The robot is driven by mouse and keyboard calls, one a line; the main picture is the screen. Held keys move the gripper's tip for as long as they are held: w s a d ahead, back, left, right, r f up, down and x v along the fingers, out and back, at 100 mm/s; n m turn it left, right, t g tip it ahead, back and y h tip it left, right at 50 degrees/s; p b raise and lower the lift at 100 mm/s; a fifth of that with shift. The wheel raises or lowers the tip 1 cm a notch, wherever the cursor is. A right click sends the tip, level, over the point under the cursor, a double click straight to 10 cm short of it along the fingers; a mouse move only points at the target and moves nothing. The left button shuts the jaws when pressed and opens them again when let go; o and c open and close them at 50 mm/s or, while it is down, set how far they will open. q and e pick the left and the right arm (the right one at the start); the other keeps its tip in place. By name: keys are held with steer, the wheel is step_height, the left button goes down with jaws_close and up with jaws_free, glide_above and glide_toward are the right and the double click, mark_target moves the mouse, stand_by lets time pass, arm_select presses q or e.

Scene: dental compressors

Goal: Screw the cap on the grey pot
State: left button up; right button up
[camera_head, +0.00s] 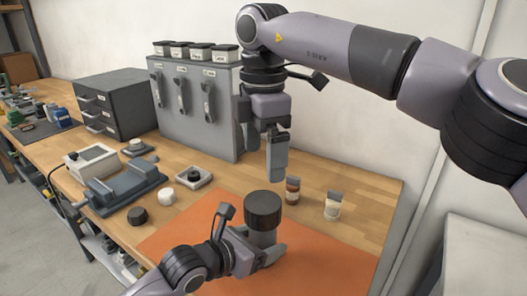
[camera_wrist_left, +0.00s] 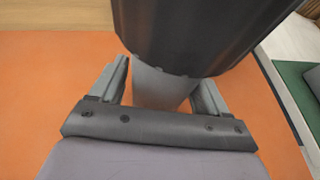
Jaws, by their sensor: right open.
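The grey pot (camera_head: 262,238) stands upright on the orange mat (camera_head: 325,268). A dark ribbed cap (camera_head: 263,208) sits on top of it; whether it is threaded cannot be told. My left gripper (camera_head: 272,256) has its fingers on both sides of the pot, low under the cap, and appears shut on it. In the left wrist view the pot (camera_wrist_left: 160,88) shows between the fingers, with the black cap (camera_wrist_left: 195,35) above it. My right gripper (camera_head: 277,160) points down, open and empty, above and slightly behind the cap, apart from it.
Two small bottles, one brown (camera_head: 292,191) and one pale (camera_head: 333,206), stand right of the pot. A dark knob (camera_head: 137,216), a white knob (camera_head: 167,196) and a blue-grey device (camera_head: 122,186) are left. A grey cabinet (camera_head: 205,125) stands behind. The mat's front right is clear.

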arm_select(q)
steer(key=shift+o, duration=0.9)
steer(key=shift+s+a+r, duration=0.1)
steer(key=shift+b+v, duration=0.35)
steer(key=shift+v, duration=3.1)
